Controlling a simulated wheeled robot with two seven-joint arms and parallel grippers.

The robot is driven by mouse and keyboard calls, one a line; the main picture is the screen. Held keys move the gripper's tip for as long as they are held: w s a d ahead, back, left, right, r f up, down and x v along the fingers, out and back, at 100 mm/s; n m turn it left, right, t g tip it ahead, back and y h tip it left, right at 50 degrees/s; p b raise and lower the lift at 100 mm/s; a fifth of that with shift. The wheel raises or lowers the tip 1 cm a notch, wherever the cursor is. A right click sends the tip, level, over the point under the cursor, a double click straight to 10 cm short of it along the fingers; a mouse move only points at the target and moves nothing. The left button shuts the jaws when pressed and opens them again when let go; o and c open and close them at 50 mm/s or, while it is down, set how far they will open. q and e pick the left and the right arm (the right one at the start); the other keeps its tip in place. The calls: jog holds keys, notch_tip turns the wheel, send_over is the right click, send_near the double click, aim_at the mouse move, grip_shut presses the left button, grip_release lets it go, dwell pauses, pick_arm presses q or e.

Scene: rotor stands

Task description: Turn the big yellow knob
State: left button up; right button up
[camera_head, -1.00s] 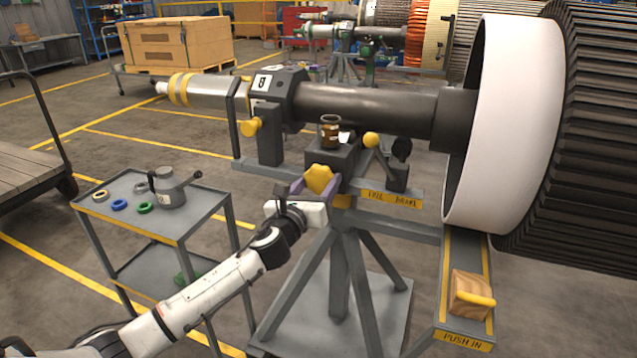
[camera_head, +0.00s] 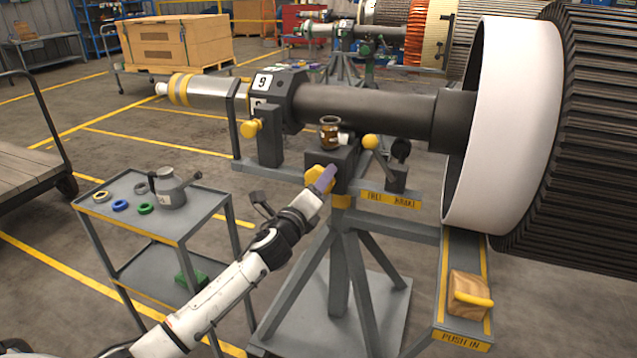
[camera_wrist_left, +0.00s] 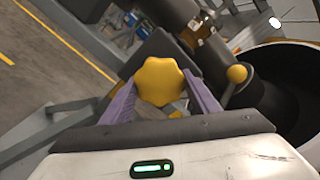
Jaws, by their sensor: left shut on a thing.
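The big yellow knob (camera_head: 317,176) sits on the front of a dark block on the rotor stand (camera_head: 338,262). My left gripper (camera_head: 322,179) reaches it from the lower left and is shut on it, partly covering it in the head view. In the left wrist view the lobed knob (camera_wrist_left: 160,81) sits between the two purple fingers of my gripper (camera_wrist_left: 162,98). The wrist is rolled, so the fingers lie one over the other in the head view. My right gripper is in neither view.
A smaller yellow knob (camera_head: 251,128) is to the left on the stand. A yellow ball-ended lever (camera_head: 370,142) is just right, above the FREE/BRAKE label (camera_head: 391,199). A grey cart (camera_head: 188,219) with rings and an oil can stands at left. The bladed rotor (camera_head: 574,150) fills the right.

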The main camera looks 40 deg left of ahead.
pick_arm(q)
jog(key=n, duration=0.4)
jog(key=shift+n+p, duration=0.3)
jog(key=n+p, duration=0.1)
jog(key=n, duration=0.3)
jog(key=shift+r+n, duration=0.1)
jog(key=shift+n, duration=0.2)
jog(key=n+p, duration=0.1)
jog(key=n, duration=0.3)
jog(key=shift+n, duration=0.3)
jog(key=shift+n+p, duration=0.45)
jog(key=shift+n, duration=0.35)
jog(key=shift+n+p, duration=0.35)
jog(key=shift+n, duration=1.05)
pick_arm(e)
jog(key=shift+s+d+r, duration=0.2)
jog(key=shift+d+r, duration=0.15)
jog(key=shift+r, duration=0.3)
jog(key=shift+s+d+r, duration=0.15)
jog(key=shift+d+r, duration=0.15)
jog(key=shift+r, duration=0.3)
pick_arm(q)
jog(key=o, duration=1.1)
jog(key=shift+c, duration=0.2)
